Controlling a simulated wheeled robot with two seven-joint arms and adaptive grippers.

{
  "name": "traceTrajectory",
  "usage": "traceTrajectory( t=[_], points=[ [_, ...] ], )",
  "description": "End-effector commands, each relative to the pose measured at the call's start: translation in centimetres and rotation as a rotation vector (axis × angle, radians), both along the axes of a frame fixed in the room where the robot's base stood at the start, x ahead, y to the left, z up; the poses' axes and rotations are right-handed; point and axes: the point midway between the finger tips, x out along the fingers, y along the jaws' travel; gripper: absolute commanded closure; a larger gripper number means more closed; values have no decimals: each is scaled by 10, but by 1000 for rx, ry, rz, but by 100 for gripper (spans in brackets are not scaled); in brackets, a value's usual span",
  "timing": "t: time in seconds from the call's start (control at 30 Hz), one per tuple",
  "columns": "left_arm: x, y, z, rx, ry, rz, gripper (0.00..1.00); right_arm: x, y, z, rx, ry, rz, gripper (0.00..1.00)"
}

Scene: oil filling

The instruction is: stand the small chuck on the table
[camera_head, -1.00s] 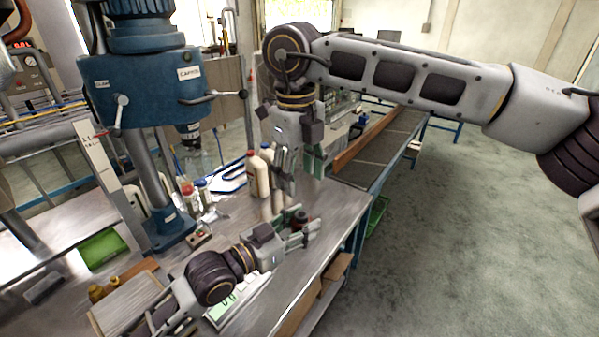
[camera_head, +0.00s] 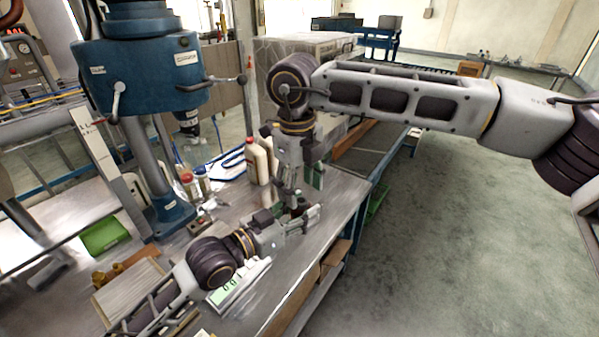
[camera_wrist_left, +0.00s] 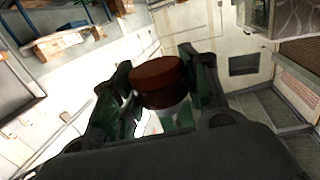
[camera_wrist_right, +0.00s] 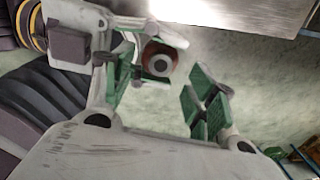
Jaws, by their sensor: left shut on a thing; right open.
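The small chuck (camera_wrist_left: 158,82) has a reddish-brown end and a dark body in the left wrist view. My left gripper (camera_head: 305,213) is shut on it and holds it above the table (camera_head: 335,208). In the right wrist view the chuck (camera_wrist_right: 160,62) shows end-on, as a brown ring around a grey centre. My right gripper (camera_head: 302,185) points down from above, close to the chuck. Its green-padded fingers (camera_wrist_right: 163,95) are open, with the chuck in the space between or just beyond the tips. I cannot tell whether they touch it. In the head view the chuck is mostly hidden by the grippers.
A blue drill press (camera_head: 172,215) stands left on the table. White bottles (camera_head: 258,162) with red caps stand behind the grippers. A scale with a green display (camera_head: 230,288) lies beside my left forearm. The table's right edge is close; open floor lies beyond.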

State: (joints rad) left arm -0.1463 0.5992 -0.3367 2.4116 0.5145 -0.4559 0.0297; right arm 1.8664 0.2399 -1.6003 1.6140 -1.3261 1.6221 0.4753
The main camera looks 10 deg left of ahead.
Motion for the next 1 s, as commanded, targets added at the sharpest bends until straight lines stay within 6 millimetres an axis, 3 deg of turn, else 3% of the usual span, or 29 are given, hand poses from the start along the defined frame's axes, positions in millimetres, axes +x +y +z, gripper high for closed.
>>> traceTrajectory(
  t=[0.4, 0.87, 1.0],
  points=[
    [0, 0, 1, -1, -1, 0, 93, 2, -2, -44, -1, 1, 0, 43],
    [0, 0, 1, -1, -1, 0, 93, 2, -2, -51, 0, 0, 1, 43],
    [0, 0, 1, -1, -1, 0, 93, 2, -2, -51, 0, 0, 0, 58]
  ],
)
